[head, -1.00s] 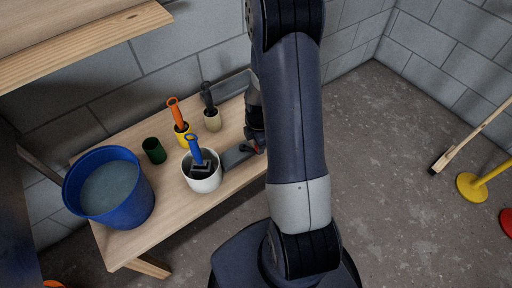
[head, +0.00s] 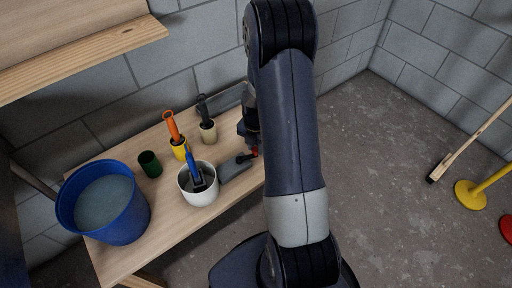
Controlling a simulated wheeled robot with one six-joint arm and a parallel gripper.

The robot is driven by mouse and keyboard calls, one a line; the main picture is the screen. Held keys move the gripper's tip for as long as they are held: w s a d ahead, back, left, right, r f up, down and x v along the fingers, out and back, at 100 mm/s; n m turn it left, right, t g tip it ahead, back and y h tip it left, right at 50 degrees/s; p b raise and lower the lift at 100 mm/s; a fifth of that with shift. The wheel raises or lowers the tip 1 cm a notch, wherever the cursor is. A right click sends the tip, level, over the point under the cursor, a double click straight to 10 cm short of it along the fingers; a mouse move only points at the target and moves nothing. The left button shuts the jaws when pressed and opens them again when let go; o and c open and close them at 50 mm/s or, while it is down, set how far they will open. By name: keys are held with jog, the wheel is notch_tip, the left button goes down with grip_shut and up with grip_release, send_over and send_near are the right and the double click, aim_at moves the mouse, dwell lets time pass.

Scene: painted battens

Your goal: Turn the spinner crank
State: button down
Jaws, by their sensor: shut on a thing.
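The spinner is a white pot (head: 198,196) on a wooden bench, with a grey base arm (head: 236,170) reaching right from it. A blue-handled tool (head: 190,163) stands tilted in the pot, its dark head inside. A small red and dark crank part (head: 251,154) shows at the right end of the grey base. My gripper (head: 252,148) is shut on the crank there. Its fingertips are small in view and partly hidden by my arm.
The bench (head: 175,223) also holds a blue bucket (head: 123,223) of greyish liquid, a green cup (head: 149,164), a yellow cup (head: 180,150) with an orange-handled tool and a beige cup (head: 208,132) with a dark-handled tool. A wooden shelf (head: 80,62) overhangs the upper left.

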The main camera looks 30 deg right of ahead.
aim_at(255, 148)
dwell(0.4)
jog(key=c, duration=1.2)
grip_release()
notch_tip(255, 148, up, 11)
jog(key=shift+f+p, duration=0.1)
jog(key=shift+p, duration=0.95)
notch_tip(255, 148, down, 11)
jog(key=shift+r+b, duration=0.15)
jog(key=shift+b, duration=0.9)
